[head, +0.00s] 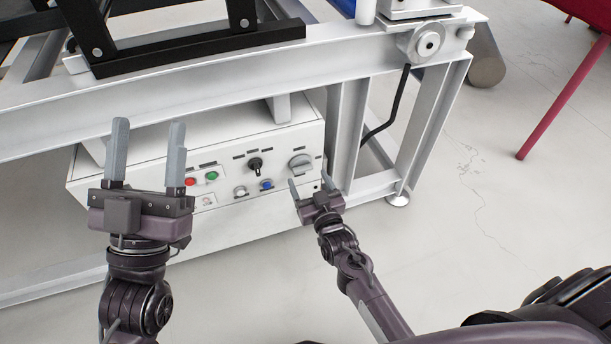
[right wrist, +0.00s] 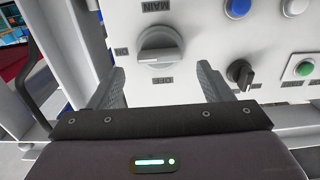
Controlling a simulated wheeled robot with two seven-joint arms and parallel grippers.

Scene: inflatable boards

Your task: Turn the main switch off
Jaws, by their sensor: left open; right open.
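The main switch (head: 301,162) is a grey rotary knob at the right end of the white control box's front panel. My right gripper (head: 309,180) is open just in front of the panel, below the knob in the head view. In the right wrist view its fingers (right wrist: 161,75) are apart and empty, with the knob beyond them. My left gripper (head: 148,125) is open and empty, left of the switch.
The control box (head: 255,215) also carries a black selector (head: 255,164), red and green buttons (head: 201,179), and blue and white buttons (head: 253,188). A white frame beam (head: 225,88) passes above the box, and a frame leg (head: 347,125) stands close to its right.

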